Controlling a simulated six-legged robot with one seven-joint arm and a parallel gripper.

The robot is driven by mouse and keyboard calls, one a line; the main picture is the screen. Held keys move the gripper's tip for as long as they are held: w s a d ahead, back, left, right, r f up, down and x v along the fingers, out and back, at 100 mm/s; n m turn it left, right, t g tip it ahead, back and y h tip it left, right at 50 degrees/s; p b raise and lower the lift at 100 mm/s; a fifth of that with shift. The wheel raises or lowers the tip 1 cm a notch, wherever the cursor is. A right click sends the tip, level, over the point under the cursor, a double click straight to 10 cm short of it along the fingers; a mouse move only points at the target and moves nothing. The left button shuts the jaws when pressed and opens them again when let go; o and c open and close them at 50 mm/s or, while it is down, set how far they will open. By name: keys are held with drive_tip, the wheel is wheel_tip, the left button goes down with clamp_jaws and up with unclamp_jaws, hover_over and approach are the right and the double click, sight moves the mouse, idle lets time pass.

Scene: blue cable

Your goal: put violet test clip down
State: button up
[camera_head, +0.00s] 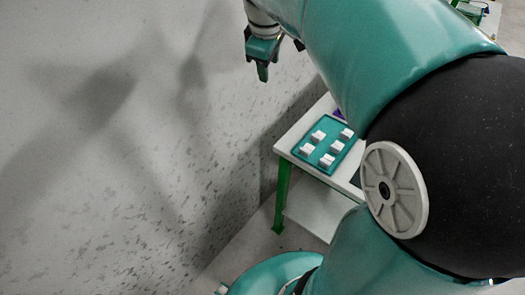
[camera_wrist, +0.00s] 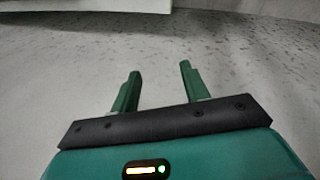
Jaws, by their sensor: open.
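My gripper (camera_wrist: 160,72) is open in the wrist view, with its two green fingers apart and nothing between them. In the head view my gripper (camera_head: 261,66) hangs at the upper middle in front of the grey wall, up and to the left of the white table (camera_head: 286,146). No violet test clip can be made out for certain in either view. A small violet patch (camera_head: 340,114) shows at the back of the table beside my arm. My arm hides most of it, so I cannot tell what it is.
A teal tray (camera_head: 314,163) with several white blocks lies on the table, which has green legs and a lower shelf. A speckled grey wall (camera_head: 130,130) fills the left. A pale edge (camera_wrist: 90,5) crosses the top of the wrist view. My arm covers the table's right side.

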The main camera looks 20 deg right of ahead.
drive_tip(key=s+a+f+m+t+y, duration=0.1)
drive_tip(key=s+a+f+m, duration=0.2)
drive_tip(key=s, duration=0.6)
drive_tip(key=s+a+f+m+t+y, duration=0.1)
drive_tip(key=s+a+f+m, duration=0.2)
drive_tip(key=s, duration=0.7)
drive_tip(key=a+m, duration=0.2)
drive_tip(key=a, duration=0.2)
drive_tip(key=shift+s+a, duration=0.1)
